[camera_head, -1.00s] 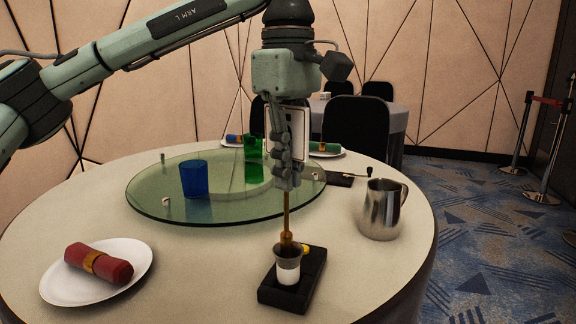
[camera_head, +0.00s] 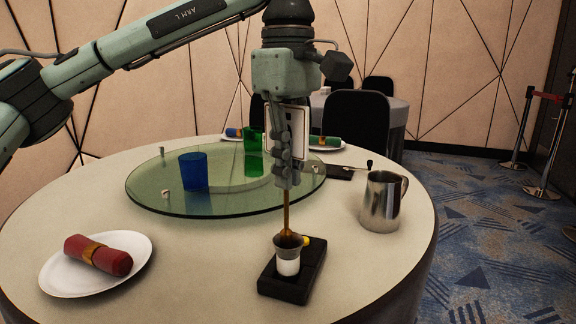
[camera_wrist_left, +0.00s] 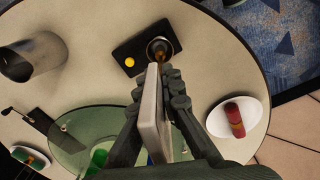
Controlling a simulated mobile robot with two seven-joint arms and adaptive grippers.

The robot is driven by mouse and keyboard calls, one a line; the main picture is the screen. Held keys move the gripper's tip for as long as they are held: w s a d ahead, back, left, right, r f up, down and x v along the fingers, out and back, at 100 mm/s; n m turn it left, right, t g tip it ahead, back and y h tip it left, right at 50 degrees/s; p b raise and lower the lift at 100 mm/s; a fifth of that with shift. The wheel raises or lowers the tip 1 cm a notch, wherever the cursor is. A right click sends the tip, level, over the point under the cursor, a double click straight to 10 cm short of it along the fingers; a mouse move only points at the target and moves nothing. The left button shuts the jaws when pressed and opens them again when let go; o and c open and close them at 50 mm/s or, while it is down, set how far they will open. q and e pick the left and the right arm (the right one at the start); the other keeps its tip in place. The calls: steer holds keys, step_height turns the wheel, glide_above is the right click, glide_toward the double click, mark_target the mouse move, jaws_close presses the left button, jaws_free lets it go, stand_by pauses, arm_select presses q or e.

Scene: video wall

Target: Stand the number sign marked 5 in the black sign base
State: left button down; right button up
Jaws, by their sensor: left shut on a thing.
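My left gripper (camera_head: 286,178) is shut on the number sign (camera_head: 271,134), a flat pale panel with a dark edge and a thin gold-brown stem pointing down. Its number cannot be read. The black sign base (camera_head: 290,283) is a dark block at the table's near right, with a pale, metal-rimmed cup-shaped holder (camera_head: 288,265) and a yellow knob on it. The stem's lower end is at the holder's mouth; how deep it is cannot be told. In the left wrist view, the sign (camera_wrist_left: 150,115) lies between my fingers and the base (camera_wrist_left: 128,56) is beyond them. My right gripper is not in view.
A steel jug (camera_head: 383,203) stands right of the base. A glass turntable (camera_head: 150,195) with a blue cup (camera_head: 193,171) and a green cup (camera_head: 252,157) is behind left. A white plate (camera_head: 60,283) with a red napkin roll (camera_head: 98,254) is at left. The front middle is clear.

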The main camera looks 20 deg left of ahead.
mark_target(288, 111)
arm_select(q)
steer(key=shift+f, duration=0.15)
stand_by(0.3)
steer(key=shift+f+b, duration=1.25)
steer(key=shift+f, duration=0.75)
steer(key=c, duration=1.6)
jaws_free()
step_height(288, 111, up, 12)
